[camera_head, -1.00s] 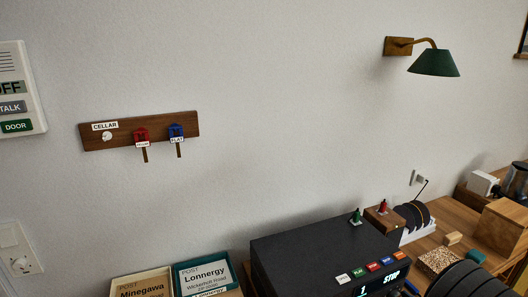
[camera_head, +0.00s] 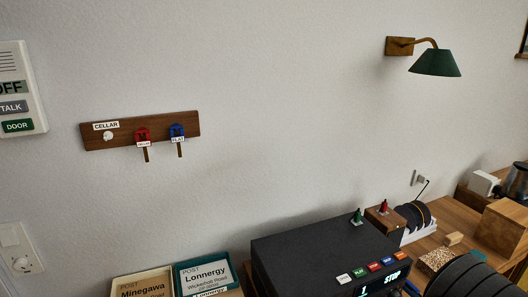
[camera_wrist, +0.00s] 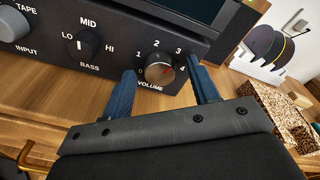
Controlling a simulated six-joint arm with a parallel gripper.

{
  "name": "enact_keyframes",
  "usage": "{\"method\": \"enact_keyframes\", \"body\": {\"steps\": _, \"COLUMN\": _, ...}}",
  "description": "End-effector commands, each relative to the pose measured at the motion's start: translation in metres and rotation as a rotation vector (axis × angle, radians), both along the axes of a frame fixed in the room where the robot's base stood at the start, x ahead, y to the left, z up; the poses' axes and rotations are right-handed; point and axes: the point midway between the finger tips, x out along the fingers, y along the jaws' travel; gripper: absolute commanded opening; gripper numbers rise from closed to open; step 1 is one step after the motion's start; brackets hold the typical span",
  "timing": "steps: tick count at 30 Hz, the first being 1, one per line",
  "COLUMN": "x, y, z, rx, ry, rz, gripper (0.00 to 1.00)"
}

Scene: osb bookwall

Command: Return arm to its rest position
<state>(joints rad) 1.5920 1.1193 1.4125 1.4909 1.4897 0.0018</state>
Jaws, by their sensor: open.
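My gripper (camera_wrist: 163,90) shows in the wrist view with two blue fingers spread apart and nothing between them. In that view the volume knob (camera_wrist: 158,68) of a black audio unit (camera_wrist: 112,42) appears between and beyond the fingertips; I cannot tell how far apart they are. In the head view a black ribbed part of my arm (camera_head: 470,278) shows at the lower right corner.
The black unit (camera_head: 320,242) stands on the wooden desk (camera_head: 455,215). Disc rack (camera_head: 418,230), wooden box (camera_head: 502,225) and speckled block (camera_head: 436,260) lie to its right. Post trays (camera_head: 180,266) stand left. A key board (camera_head: 115,135) and green lamp (camera_head: 436,63) hang on the wall.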

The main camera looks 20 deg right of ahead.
Motion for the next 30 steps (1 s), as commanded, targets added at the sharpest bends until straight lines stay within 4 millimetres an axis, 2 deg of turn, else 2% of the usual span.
{"method": "enact_keyframes", "body": {"steps": 13, "x": -0.0001, "y": 0.0011, "z": -0.0005, "rx": -0.255, "ry": 0.001, "rz": -0.001, "gripper": 0.55}}
{"method": "enact_keyframes", "body": {"steps": 30, "x": -0.0001, "y": 0.0011, "z": -0.0005, "rx": -0.267, "ry": 0.001, "rz": 0.0, "gripper": 0.55}}
